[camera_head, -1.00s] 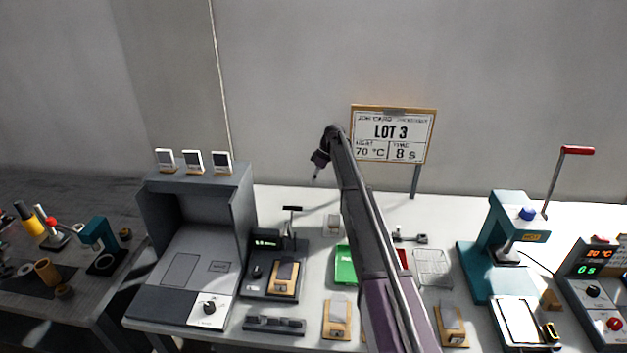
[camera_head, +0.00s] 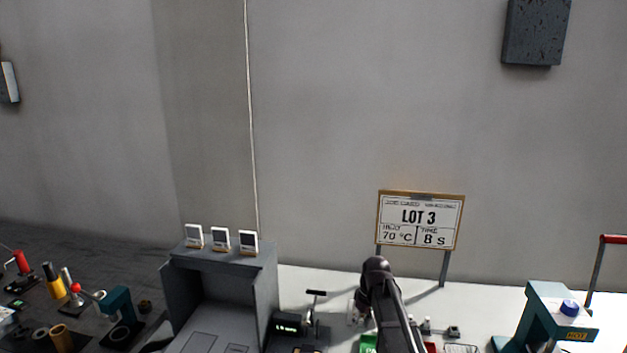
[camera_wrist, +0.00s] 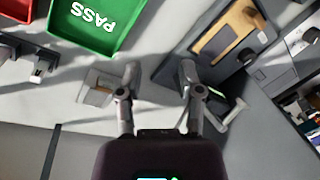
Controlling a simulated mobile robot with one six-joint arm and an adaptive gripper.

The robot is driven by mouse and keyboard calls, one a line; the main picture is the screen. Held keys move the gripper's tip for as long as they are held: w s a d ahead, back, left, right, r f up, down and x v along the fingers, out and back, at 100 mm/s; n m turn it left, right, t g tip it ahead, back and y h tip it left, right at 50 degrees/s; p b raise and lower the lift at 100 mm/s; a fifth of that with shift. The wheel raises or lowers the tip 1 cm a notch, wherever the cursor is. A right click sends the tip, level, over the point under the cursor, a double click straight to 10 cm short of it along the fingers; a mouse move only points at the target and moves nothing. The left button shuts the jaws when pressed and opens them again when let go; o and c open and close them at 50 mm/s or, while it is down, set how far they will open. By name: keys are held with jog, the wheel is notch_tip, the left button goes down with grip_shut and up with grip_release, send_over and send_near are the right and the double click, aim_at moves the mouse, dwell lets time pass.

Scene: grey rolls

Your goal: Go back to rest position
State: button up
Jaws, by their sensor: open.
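My gripper (camera_wrist: 158,72) is open and empty in the wrist view, its two fingers apart above the white bench. A small grey block on a pale plate lies beside the left finger. A grey device with a tan-framed piece (camera_wrist: 226,38) lies to the right of the fingers. In the head view my arm rises from the bottom edge, right of centre, and its bend stands in front of the bench. My gripper is mostly hidden behind the arm there.
A green PASS tray (camera_wrist: 98,22) lies at the wrist view's upper left.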

jog(key=s+d+m+h, duration=0.1)
jog(key=s+m, duration=0.2)
jog(key=s, duration=0.6)
jog(key=s+d+m+t+h, duration=0.1)
jog(key=s+d+m, duration=0.1)
jog(key=s, duration=0.7)
jog(key=shift+s+f+m, duration=0.15)
jog(key=shift+s+m, duration=0.1)
jog(key=shift+m, duration=0.25)
